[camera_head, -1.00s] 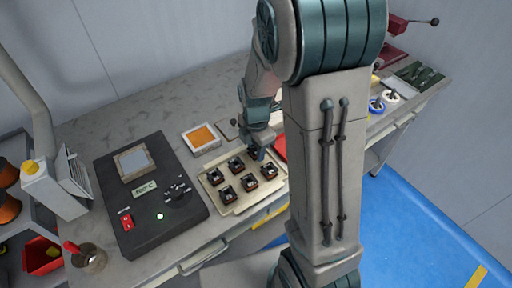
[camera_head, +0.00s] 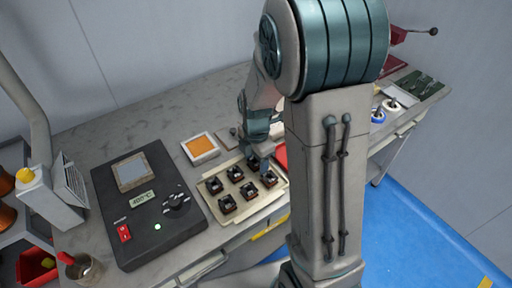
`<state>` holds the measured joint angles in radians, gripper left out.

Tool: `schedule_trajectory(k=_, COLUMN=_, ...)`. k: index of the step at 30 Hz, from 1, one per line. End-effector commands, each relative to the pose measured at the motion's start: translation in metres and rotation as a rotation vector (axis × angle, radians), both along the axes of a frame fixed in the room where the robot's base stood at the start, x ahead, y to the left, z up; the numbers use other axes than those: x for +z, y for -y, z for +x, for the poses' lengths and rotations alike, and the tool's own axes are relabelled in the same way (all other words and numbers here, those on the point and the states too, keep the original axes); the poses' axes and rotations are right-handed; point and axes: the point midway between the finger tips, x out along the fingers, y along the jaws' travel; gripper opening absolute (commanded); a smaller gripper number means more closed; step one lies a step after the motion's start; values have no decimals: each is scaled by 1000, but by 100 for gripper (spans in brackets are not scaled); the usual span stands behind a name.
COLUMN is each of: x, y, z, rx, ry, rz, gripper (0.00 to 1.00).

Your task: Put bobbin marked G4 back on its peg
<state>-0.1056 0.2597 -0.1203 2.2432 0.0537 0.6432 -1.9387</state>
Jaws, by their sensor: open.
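My gripper (camera_head: 266,163) is small in the head view and partly hidden behind my own arm. It is low over the back right part of a cream tray (camera_head: 236,218) that holds several dark coil parts in rows. I see nothing held in it. At the right end of the bench, a white bobbin (camera_head: 391,104) and a blue-and-white bobbin (camera_head: 378,116) stand in the open. Their markings are too small to read, so I cannot tell which is G4. I cannot make out an empty peg; my arm hides part of the bench.
A black control unit (camera_head: 150,205) with a display stands left of the tray. A white box with an orange inside (camera_head: 200,147) lies behind the tray. A red-handled tool in a cup (camera_head: 80,267) is at front left. A green mat (camera_head: 418,85) lies at far right.

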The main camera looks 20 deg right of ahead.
Motion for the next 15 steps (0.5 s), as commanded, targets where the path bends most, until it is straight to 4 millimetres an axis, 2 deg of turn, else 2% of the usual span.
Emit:
schedule_trajectory(k=5, x=31, y=0, z=1, rx=0, ry=9, rz=0, gripper=59)
schedule_trajectory(k=15, x=106, y=0, z=1, rx=0, ry=6, rz=0, gripper=59)
